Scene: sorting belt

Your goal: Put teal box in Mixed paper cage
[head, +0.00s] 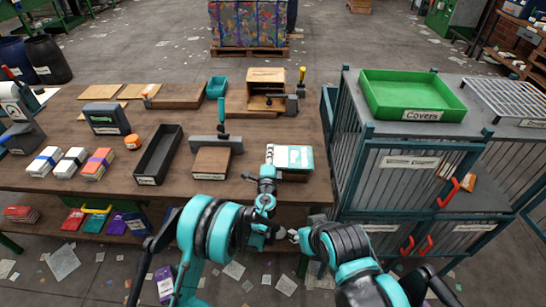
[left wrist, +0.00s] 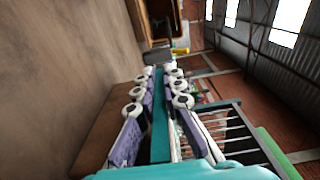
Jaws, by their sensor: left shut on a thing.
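The teal box (head: 293,157), with a pale panel on its top, is at the right end of the table in the head view. My left gripper (head: 269,155) is shut on its left side. In the left wrist view the teal box (left wrist: 160,125) shows as a thin teal strip between the two fingers. I cannot tell whether it touches the table. The barred cages (head: 395,185) stand to the right of the table. Their labels are too small to read, so I cannot tell which is Mixed paper.
A green tray marked Covers (head: 415,96) sits on the cage top, beside a wire rack (head: 508,100). A black tray (head: 158,155), a cardboard box (head: 211,163) and a clamp-like tool (head: 221,125) stand on the table (head: 115,190) left of my left gripper. Below it is a shelf.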

